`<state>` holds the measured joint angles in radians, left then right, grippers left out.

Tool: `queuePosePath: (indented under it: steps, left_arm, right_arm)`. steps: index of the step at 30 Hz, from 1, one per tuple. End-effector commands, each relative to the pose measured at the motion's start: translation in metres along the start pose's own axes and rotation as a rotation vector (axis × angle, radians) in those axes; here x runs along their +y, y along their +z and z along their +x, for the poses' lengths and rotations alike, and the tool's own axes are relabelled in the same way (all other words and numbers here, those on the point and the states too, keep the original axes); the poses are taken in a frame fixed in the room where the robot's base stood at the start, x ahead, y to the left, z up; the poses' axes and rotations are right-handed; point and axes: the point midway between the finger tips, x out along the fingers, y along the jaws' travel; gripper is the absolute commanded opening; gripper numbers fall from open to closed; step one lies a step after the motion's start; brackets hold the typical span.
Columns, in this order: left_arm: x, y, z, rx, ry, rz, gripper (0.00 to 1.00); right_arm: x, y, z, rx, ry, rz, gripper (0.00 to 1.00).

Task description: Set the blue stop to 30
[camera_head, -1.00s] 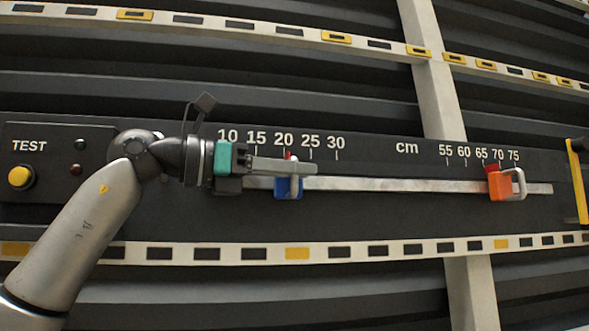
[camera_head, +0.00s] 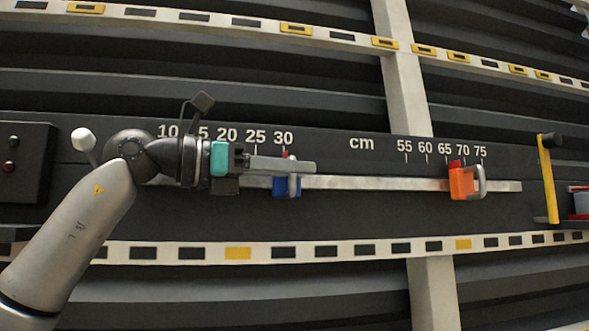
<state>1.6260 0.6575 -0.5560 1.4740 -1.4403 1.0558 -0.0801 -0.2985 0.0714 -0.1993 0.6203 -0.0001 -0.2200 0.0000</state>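The blue stop (camera_head: 281,187) sits on the pale metal rail (camera_head: 385,184). Its small red pointer (camera_head: 285,154) is at the 30 label (camera_head: 284,138) on the scale. My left gripper (camera_head: 304,167) reaches in from the left, with a long grey finger lying across the blue stop's upper part and its handle. The finger hides part of the stop. Whether the fingers are shut on the handle cannot be told, as they overlap from this side. The orange stop (camera_head: 461,184) with a grey handle stands further right, near 70. My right gripper is not in view.
A yellow upright bar (camera_head: 547,180) stands beyond the rail's right end. A white knob (camera_head: 82,138) and a dark control box (camera_head: 22,165) are at the left. The rail between the blue and orange stops is clear.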

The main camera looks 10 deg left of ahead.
Motion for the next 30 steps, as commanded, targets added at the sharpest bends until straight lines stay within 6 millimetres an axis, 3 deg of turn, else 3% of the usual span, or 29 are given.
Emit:
queuePosePath:
  steps: [11, 17, 24, 30]
  left_arm:
    - [0.001, -0.001, -0.007, -0.001, 0.001, 0.0, 0.27]
    - [0.001, -0.002, -0.044, -0.002, 0.005, 0.001, 0.27]
    - [0.001, -0.002, -0.103, -0.001, 0.004, 0.001, 0.27]
    - [0.001, -0.001, -0.137, -0.001, 0.002, 0.0, 0.27]
  right_arm:
    - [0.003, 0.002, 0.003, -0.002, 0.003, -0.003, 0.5]
    - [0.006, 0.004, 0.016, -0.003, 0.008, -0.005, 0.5]
    - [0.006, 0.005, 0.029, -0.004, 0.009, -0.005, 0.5]
    - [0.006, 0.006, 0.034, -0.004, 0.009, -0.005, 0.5]
